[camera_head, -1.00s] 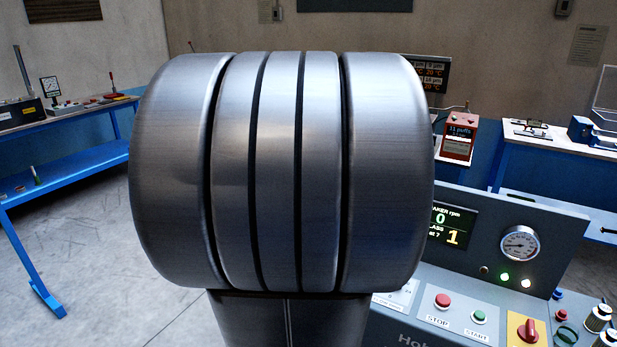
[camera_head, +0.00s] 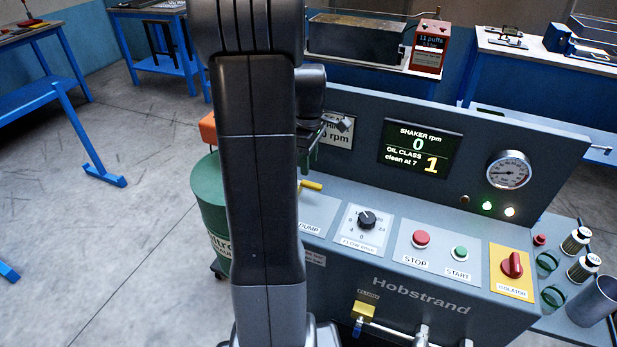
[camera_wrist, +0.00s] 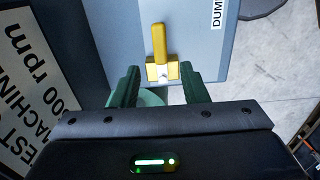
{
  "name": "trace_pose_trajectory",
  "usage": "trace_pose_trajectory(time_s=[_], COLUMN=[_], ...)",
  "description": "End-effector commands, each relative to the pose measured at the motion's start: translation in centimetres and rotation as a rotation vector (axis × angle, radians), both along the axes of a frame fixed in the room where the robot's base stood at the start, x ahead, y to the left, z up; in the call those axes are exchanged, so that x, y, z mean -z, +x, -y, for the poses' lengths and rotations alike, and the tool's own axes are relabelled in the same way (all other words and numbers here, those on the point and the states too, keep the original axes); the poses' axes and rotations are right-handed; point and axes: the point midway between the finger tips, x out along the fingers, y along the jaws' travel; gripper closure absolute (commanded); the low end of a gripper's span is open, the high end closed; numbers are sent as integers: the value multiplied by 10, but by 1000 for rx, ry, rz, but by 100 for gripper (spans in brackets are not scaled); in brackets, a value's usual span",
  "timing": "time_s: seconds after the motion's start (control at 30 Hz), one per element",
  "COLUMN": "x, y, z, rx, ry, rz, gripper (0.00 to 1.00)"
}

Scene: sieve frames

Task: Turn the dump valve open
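The dump valve has a yellow lever (camera_head: 311,185) on the left end of the grey console top; part of it is hidden behind my arm. In the wrist view the yellow lever (camera_wrist: 159,45) stands upright in the picture, above a yellow block with a pale centre, beside a partly cut-off "DUMP" label (camera_wrist: 217,14). My gripper (camera_wrist: 160,82) is open, with its two green fingers apart on either side of the yellow block. I cannot tell whether they touch it. In the head view my gripper (camera_head: 312,155) is partly hidden above the lever.
The console (camera_head: 400,290) carries a flow knob (camera_head: 367,219), a red stop button (camera_head: 421,238), a green start button (camera_head: 460,252) and a red isolator (camera_head: 512,265). A green drum (camera_head: 212,205) stands at its left. A display panel (camera_head: 421,148) rises behind.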

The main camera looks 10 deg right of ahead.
Motion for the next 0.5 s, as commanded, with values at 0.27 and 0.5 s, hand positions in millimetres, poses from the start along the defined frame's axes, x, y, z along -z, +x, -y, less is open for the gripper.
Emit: trace_pose_trajectory(time_s=[0.27, 0.5], x=[50, 65], y=[-1, 0], z=[0, 0], rx=[1, 1], ry=[1, -1], rz=[-3, 1], gripper=[60, 60])
